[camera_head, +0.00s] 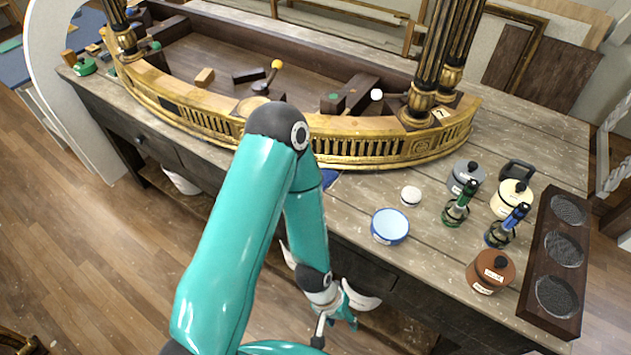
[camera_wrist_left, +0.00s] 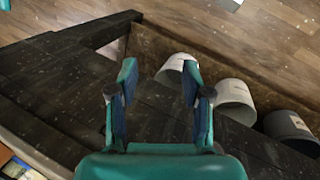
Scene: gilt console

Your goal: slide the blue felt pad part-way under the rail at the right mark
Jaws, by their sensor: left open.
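A small blue patch (camera_head: 330,178), which looks like the blue felt pad, lies on the console top just in front of the gilt rail; my left arm hides most of it. The curved gilt rail (camera_head: 370,150) runs along the console, with its middle behind my arm. A small marked plate (camera_head: 441,113) is on its right part; I cannot read it clearly. My left gripper (camera_head: 341,318) is low in front of the console's front edge, away from the pad. In the left wrist view its fingers (camera_wrist_left: 158,76) are spread and empty. My right gripper is in neither view.
A dark rack (camera_head: 534,296) is at the right end. Pale bins (camera_wrist_left: 233,98) stand below the top.

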